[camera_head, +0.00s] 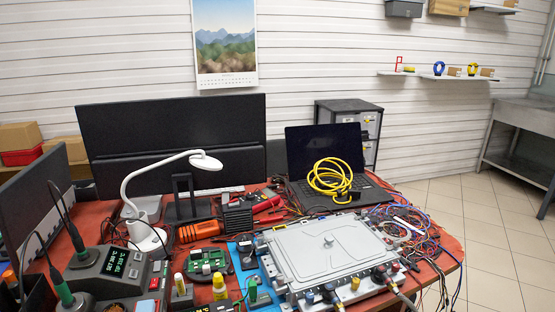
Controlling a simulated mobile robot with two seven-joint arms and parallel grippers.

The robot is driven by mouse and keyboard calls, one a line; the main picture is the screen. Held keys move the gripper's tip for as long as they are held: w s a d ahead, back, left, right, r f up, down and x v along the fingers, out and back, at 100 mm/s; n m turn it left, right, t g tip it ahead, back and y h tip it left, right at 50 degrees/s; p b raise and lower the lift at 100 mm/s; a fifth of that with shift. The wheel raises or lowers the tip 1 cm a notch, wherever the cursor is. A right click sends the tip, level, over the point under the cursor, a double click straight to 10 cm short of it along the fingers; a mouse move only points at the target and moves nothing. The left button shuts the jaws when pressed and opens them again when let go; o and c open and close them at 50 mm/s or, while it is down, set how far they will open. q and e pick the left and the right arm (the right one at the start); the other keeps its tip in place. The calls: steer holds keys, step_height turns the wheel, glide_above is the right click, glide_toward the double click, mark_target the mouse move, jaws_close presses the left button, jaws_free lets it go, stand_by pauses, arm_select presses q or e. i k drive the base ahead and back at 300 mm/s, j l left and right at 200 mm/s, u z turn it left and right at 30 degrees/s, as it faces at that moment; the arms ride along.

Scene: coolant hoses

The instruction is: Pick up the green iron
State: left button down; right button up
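Two soldering irons with green handles stand at the left of the red table. One iron (75,238) is tilted beside the rear soldering station (112,263). The other iron (63,289) is nearer, beside the front station (79,302), and is partly cut off by the bottom edge. Thin black cables rise from both. A small upright green object (252,290) stands at the front middle, and I cannot tell whether it is an iron. Neither of my grippers is in view.
A white desk lamp (146,236) and dark monitors (170,130) stand behind the irons. A grey metal housing (330,248) with hose fittings fills the front right. A laptop (325,150) holds a coiled yellow cable (330,178). Tangled wires (405,235) cover the right edge. The table is crowded.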

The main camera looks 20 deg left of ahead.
mark_target(61, 286)
steer(key=u, duration=0.45)
steer(key=l+u, duration=0.1)
steer(key=u, duration=0.35)
steer(key=k+u, duration=0.1)
steer(key=u, duration=0.85)
steer(key=i, duration=0.15)
